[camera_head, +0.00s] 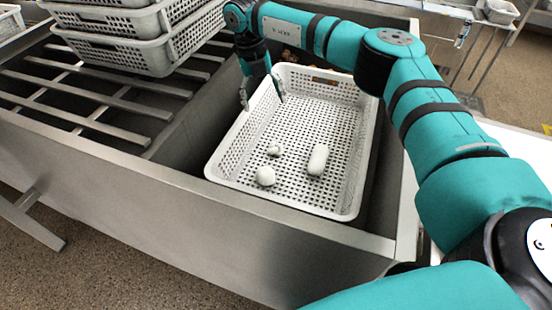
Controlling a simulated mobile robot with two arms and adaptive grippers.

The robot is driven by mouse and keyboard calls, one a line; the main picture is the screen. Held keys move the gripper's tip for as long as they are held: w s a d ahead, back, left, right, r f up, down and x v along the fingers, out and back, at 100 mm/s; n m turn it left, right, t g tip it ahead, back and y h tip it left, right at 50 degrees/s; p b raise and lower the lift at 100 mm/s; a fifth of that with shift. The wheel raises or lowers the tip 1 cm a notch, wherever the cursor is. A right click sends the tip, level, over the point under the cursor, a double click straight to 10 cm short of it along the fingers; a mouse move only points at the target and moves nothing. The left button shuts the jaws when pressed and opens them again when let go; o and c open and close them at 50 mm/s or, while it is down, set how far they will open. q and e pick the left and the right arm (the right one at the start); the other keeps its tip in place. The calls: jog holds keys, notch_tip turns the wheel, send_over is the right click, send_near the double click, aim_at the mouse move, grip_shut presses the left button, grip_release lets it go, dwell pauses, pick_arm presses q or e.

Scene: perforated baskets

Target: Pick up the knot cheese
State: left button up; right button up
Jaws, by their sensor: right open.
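Several white pieces lie in a perforated light-grey basket (345,196) in the middle of the head view. A small, uneven piece (273,151) could be the knot cheese, but it is too small to be sure. A rounder piece (265,176) lies in front of it, and a long, smooth piece (318,159) lies to the right. My right gripper (263,101) is open and empty at the basket's back left wall, its fingers pointing down. It is behind the pieces and apart from them. My left gripper does not show.
The basket sits inside a steel sink-like frame (180,215). Stacked grey baskets (125,50) stand at the upper left on metal bars (90,95). My right arm spans the right side. The basket's floor is mostly clear around the pieces.

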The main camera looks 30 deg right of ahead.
jog(key=b, duration=0.1)
send_over(275, 145)
jog(key=w, duration=0.1)
jog(key=f, duration=1.1)
jog(key=shift+a, duration=0.35)
jog(key=shift+s+d+f+b, duration=0.1)
jog(key=shift+s+f+b, duration=0.05)
jog(key=shift+f, duration=0.85)
jog(key=shift+s+d+f+b, duration=0.1)
jog(key=shift+s+d+f, duration=0.1)
jog(key=shift+f, duration=0.75)
jog(key=shift+s+d+f+b, duration=0.1)
jog(key=shift+s+f+b, duration=0.05)
jog(key=shift+f, duration=0.85)
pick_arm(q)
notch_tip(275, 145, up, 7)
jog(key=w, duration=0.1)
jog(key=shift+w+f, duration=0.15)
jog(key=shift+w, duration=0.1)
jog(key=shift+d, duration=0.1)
pick_arm(e)
jog(key=shift+r, duration=0.1)
jog(key=c, duration=1.2)
